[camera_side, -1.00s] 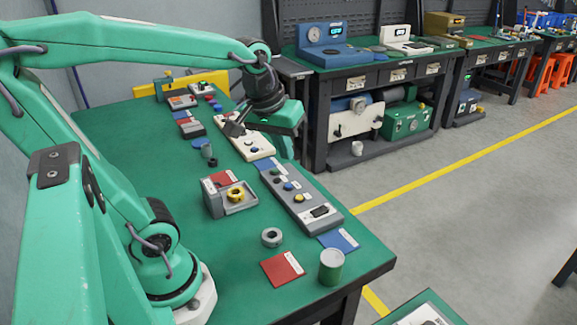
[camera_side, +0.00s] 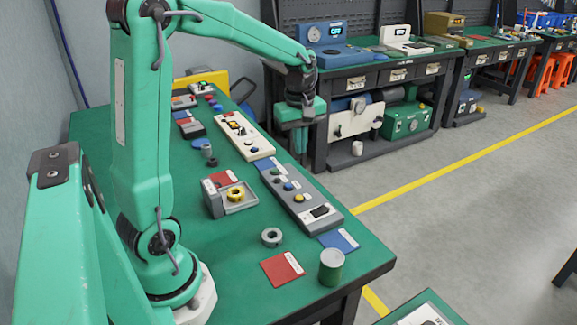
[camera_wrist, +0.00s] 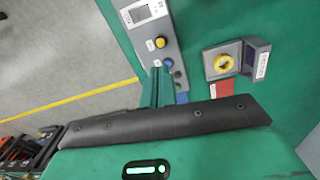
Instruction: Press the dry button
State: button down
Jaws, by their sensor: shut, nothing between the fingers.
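A grey button panel (camera_side: 330,221) lies along the right edge of the green bench. It carries a green button (camera_side: 276,171), a blue button (camera_side: 288,186), a yellow button (camera_side: 299,198) and a dark display (camera_side: 319,211). Its labels are too small to read, so I cannot tell which button is dry. My gripper (camera_side: 300,150) is shut and empty, pointing down, beyond the panel's far end in the side view. In the wrist view my gripper (camera_wrist: 160,78) overlaps the panel (camera_wrist: 152,30) beside the blue button (camera_wrist: 168,63); the yellow button (camera_wrist: 160,42) is clear.
A white panel (camera_side: 245,137) lies beyond the grey one. A grey holder with a yellow ring (camera_side: 236,194) stands to its left. A grey ring (camera_side: 271,237), red card (camera_side: 283,269), blue card (camera_side: 339,241) and green cylinder (camera_side: 331,268) are near the front corner.

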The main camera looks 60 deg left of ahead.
aim_at(298, 197)
jog(key=shift+w+a+f+n, duration=0.45)
jog(key=shift+a+f+n, duration=0.2)
jog(key=shift+a+n, duration=0.05)
jog(key=shift+f, duration=0.1)
notch_tip(298, 197, down, 14)
jog(key=shift+r, duration=0.1)
dwell(0.7)
jog(key=shift+s+f, duration=0.15)
jog(key=shift+f, duration=0.9)
jog(key=shift+r, duration=0.15)
notch_tip(298, 197, up, 15)
jog(key=shift+w, duration=0.3)
